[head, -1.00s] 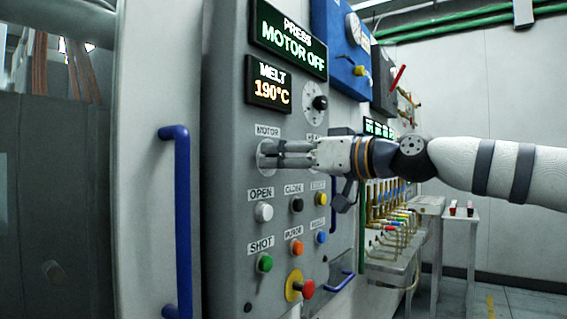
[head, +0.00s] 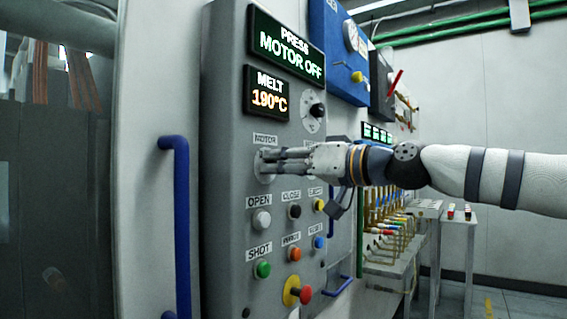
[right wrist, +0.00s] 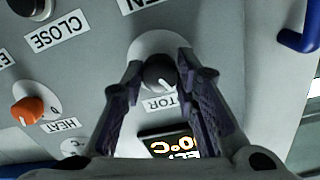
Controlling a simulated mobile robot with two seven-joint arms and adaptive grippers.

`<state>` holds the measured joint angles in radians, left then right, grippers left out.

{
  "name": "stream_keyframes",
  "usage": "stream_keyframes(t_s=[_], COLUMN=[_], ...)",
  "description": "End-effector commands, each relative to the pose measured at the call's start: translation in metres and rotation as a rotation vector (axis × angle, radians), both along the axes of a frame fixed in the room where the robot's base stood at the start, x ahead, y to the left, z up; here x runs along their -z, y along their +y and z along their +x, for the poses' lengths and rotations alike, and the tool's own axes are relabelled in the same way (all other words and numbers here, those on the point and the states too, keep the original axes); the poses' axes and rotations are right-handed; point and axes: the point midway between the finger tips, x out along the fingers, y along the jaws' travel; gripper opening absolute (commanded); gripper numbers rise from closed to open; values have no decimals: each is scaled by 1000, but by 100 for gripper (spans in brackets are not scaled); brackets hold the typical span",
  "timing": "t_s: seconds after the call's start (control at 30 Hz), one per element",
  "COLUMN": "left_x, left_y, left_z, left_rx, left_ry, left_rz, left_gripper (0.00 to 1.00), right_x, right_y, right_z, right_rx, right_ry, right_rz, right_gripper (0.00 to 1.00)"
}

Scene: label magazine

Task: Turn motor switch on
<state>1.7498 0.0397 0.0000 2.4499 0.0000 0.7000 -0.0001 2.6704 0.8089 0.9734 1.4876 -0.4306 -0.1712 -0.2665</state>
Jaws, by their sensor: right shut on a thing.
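The motor switch is a dark round knob (right wrist: 160,73) on a pale disc, under a MOTOR label (head: 265,139) on the grey press panel (head: 228,110). My right gripper (head: 268,161) reaches in from the right and is shut on this knob. In the right wrist view its two dark fingers (right wrist: 162,80) stand on either side of the knob. In the head view the fingers hide most of the knob. The press display (head: 287,44) reads MOTOR OFF. My left gripper is not in view.
Below the switch are a white OPEN button (head: 262,219), a green SHOT button (head: 263,269) and a red mushroom button (head: 305,294). An orange HEAT knob (right wrist: 37,110) sits close by in the wrist view. A blue door handle (head: 181,225) stands left of the panel.

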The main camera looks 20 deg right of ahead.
Motion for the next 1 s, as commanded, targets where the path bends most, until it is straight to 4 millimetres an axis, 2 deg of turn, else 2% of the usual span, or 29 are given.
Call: stream_keyframes(t_s=[0.1, 0.4, 1.0], left_x=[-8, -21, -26], left_y=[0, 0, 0], left_z=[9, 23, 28], left_rx=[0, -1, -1], left_ry=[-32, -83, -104], left_rz=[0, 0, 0], left_gripper=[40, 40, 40], right_x=[-5, -4, 0], right_y=[1, 1, 2], right_z=[-3, -3, -1], right_rx=[-2, -2, -3], right_ry=[57, 235, 555], right_rz=[75, 302, 704], right_gripper=[0, 0, 0])
